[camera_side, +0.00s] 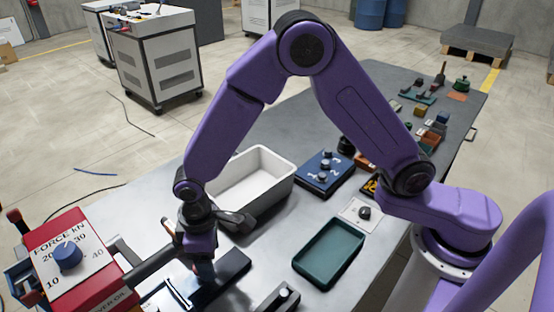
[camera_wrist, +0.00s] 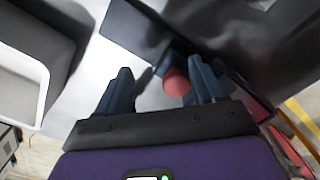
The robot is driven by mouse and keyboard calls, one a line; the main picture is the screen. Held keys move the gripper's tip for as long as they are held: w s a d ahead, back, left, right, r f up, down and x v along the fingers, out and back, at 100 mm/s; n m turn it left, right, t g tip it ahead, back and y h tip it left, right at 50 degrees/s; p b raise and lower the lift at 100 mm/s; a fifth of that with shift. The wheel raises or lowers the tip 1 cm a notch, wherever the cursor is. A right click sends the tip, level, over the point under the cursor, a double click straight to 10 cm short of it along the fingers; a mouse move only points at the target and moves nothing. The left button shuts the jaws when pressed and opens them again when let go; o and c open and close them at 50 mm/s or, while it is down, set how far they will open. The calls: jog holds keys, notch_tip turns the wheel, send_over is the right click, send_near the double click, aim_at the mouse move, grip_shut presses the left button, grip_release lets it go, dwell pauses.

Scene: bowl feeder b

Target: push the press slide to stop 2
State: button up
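My gripper (camera_wrist: 160,66) is open in the wrist view, its two dark blue fingers apart. A round red knob (camera_wrist: 176,82) shows between them, closer to the right finger; I cannot tell whether they touch. The knob seems to belong to the press slide, but the join is not clear. In the side view my gripper (camera_side: 204,270) points down over a long dark rail (camera_side: 228,272), close to its surface, and hides part of it. The red press (camera_side: 95,285) has a white "FORCE kN" face and a blue dial knob (camera_side: 66,256). No stop numbers are readable on the rail.
A white bin (camera_side: 278,184) stands behind my gripper. A green tray (camera_side: 329,252), a blue numbered block (camera_side: 324,174) and a white plate with a black knob (camera_side: 362,214) lie to the right. A dark bar from the press reaches close beside my gripper. Bare table separates these.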

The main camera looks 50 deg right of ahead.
jog(key=d, duration=1.3)
notch_tip(320, 180, up, 18)
jog(key=f, duration=0.1)
jog(key=shift+n, duration=0.4)
jog(key=shift+s+d, duration=0.8)
jog(key=shift+s, duration=0.25)
jog(key=shift+s+d, duration=0.75)
jog(key=shift+s, duration=0.3)
jog(key=w+a, duration=0.4)
notch_tip(320, 180, down, 17)
jog(key=shift+w+a+m, duration=0.15)
jog(key=shift+w+m, duration=0.05)
jog(key=shift+m, duration=0.2)
